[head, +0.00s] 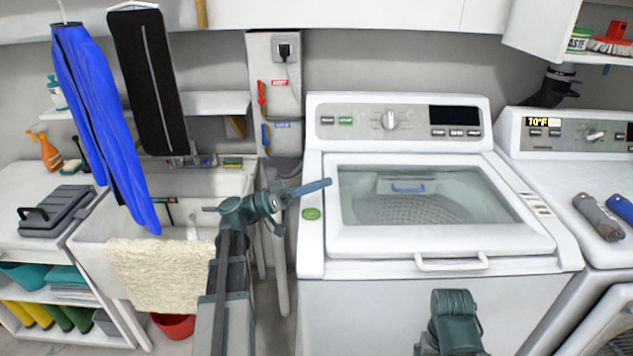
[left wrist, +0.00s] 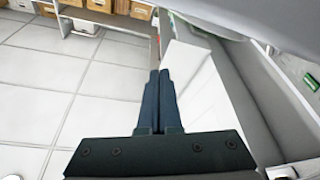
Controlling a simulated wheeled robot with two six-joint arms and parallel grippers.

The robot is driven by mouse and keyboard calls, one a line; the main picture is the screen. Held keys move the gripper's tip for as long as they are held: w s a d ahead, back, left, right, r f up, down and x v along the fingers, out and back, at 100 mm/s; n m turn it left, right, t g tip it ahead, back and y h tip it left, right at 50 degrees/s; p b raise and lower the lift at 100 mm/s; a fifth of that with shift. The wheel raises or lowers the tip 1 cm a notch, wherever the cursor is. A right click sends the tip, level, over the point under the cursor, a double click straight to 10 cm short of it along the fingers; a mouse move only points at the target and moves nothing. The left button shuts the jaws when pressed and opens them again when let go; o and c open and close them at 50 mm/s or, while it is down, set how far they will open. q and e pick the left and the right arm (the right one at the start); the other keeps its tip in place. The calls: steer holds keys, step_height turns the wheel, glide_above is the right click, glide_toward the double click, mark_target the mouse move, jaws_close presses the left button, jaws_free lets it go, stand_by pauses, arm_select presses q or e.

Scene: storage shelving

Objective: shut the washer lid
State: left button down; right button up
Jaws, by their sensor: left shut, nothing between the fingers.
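The washer (head: 350,280) is white and stands at the middle right of the head view. Its lid (head: 440,240) has a large glass window and a white front handle (head: 452,263). The lid lies flat over the tub, down or nearly so; I cannot tell whether a small gap remains at its front edge. My left gripper (head: 328,183) is shut and empty, at the left side of the lid, its blue fingers pointing right. Its closed fingers also show in the left wrist view (left wrist: 160,75). Part of my right arm shows low in front of the washer; its fingers are not visible.
A control panel (head: 400,120) rises behind the lid. A second machine (head: 570,170) stands right, with rolled items (head: 598,217) on top. A sink (head: 95,225) with a cream towel (head: 160,270) is at left, below hanging blue (head: 100,110) and black garments (head: 146,80).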

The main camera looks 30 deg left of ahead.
mark_target(320, 216)
arm_select(q)
steer(key=shift+s+d+f+b, duration=0.1)
steer(key=shift+s+f+b, duration=0.1)
steer(key=shift+f+b, duration=0.55)
steer(key=shift+s+d+f+b, duration=0.15)
steer(key=shift+f+b, duration=0.35)
steer(key=shift+f, duration=0.35)
steer(key=shift+s+f+b, duration=0.2)
steer(key=shift+f+b, duration=0.45)
steer(key=shift+f, duration=0.15)
arm_select(e)
steer(key=shift+f, duration=2.4)
arm_select(q)
steer(key=shift+r, duration=0.1)
arm_select(e)
steer(key=shift+r, duration=0.1)
